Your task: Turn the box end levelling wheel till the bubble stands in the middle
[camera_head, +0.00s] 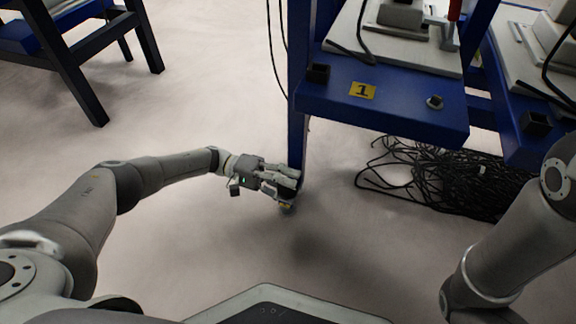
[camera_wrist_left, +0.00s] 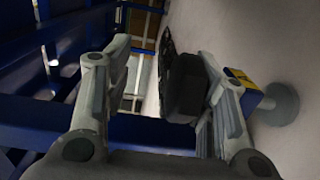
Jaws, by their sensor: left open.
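A blue table (camera_head: 410,113) carries a yellow label with a 1. A small black box (camera_head: 318,74) is at the table's left corner, above the leg where my left gripper (camera_head: 284,182) is. In the left wrist view the left gripper (camera_wrist_left: 163,75) is open, with a dark wheel (camera_wrist_left: 186,86) between its fingers, nearer the right finger. Contact cannot be told. A grey round foot (camera_wrist_left: 280,104) and yellow label lie beyond that finger. My right gripper is out of view.
A heap of black cables (camera_head: 430,180) lies on the floor under and right of the table. Another blue table (camera_head: 520,130) stands at the right. A dark-legged stand (camera_head: 85,60) is at the upper left. The floor around my left arm is clear.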

